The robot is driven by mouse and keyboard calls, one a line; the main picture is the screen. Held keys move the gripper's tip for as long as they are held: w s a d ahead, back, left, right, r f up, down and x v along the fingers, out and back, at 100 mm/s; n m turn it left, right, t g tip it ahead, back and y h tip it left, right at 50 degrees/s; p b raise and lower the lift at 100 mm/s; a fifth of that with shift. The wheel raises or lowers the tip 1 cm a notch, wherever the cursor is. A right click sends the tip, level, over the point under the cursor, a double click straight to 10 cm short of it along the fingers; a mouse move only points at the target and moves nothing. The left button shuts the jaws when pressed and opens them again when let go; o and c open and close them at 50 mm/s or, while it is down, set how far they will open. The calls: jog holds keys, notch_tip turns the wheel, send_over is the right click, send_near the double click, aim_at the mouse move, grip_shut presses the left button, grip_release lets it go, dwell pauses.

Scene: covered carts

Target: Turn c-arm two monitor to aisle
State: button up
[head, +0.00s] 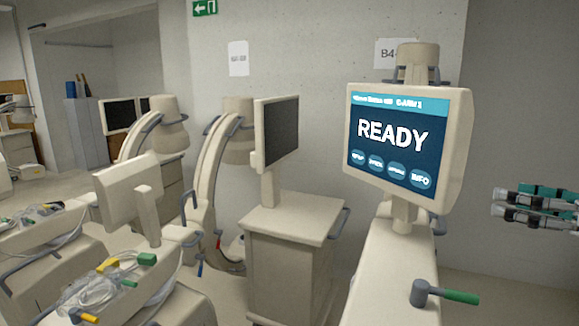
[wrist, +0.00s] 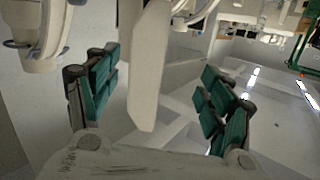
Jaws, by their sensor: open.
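A lit monitor (head: 407,142) with a cream frame shows READY on a blue screen; its small header reads C-ARM, with the number hard to read. It stands upright on a short neck above a cream cart (head: 390,270), its screen facing me and slightly left. My gripper (head: 503,203), with green-padded fingers, is to the right of this monitor, apart from it, pointing left. In the wrist view my gripper (wrist: 160,75) is open and empty. A cream panel seen nearly edge-on (wrist: 150,60) shows between the fingers, apparently this monitor's edge, with space either side.
A dark-screened monitor (head: 276,132) stands on a cart (head: 290,222) left of the lit one. Another monitor, seen from behind (head: 130,187), is at front left. A green-handled lever (head: 445,294) sticks out at lower right. The wall right of the lit monitor is bare.

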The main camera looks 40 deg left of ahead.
jog(key=n+y+p, duration=0.1)
jog(key=p, duration=0.1)
send_near(463, 147)
jog(key=d, duration=0.2)
jog(key=shift+y, duration=0.3)
jog(key=p+x, duration=0.1)
jog(key=x, duration=0.5)
jog(key=p+x, duration=0.1)
jog(key=x, duration=0.6)
jog(key=shift+s+a+f, duration=0.1)
jog(key=shift+a+f, duration=0.1)
jog(key=shift+a, duration=0.15)
jog(key=shift+c, duration=0.3)
